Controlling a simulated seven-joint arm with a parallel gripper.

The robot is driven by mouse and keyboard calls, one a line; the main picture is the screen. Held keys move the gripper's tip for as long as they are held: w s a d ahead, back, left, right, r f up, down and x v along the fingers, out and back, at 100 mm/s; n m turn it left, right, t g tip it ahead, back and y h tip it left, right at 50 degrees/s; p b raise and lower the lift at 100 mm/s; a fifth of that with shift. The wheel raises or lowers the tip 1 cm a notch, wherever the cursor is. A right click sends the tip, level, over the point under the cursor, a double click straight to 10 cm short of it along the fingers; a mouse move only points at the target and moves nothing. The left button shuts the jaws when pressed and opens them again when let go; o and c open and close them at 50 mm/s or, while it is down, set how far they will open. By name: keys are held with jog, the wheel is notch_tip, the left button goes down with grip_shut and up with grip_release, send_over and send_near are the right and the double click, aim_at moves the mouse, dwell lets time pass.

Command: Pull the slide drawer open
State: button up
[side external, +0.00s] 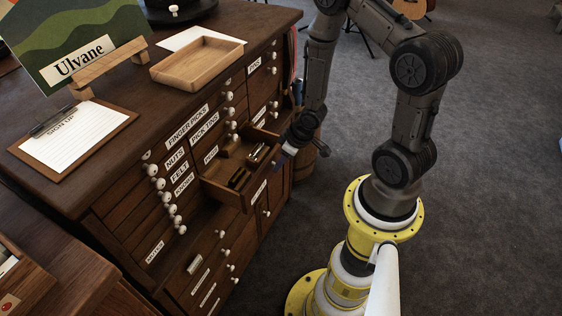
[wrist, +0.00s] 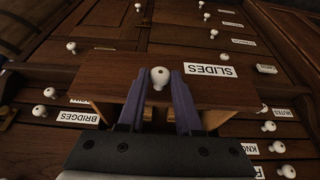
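The slides drawer (side external: 240,190) stands pulled out from the wooden cabinet in the side external view, with small items showing inside. In the wrist view its front (wrist: 105,85) carries a SLIDES label and stands proud of the faces around it. A round white knob (wrist: 160,77) sits on that front. My gripper (wrist: 160,84) has its two purple fingers on either side of the knob, closed against it as far as I can see. In the side external view my gripper (side external: 280,161) is at the drawer's front, and the knob is hidden there.
The cabinet (side external: 110,205) has several other labelled drawers with white knobs around this one. A wooden tray (side external: 197,63), a clipboard (side external: 74,138) and an Ulvane sign (side external: 85,57) are on its top. Open grey carpet (side external: 490,150) lies to the right.

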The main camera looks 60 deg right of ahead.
grip_shut()
dwell(1.0)
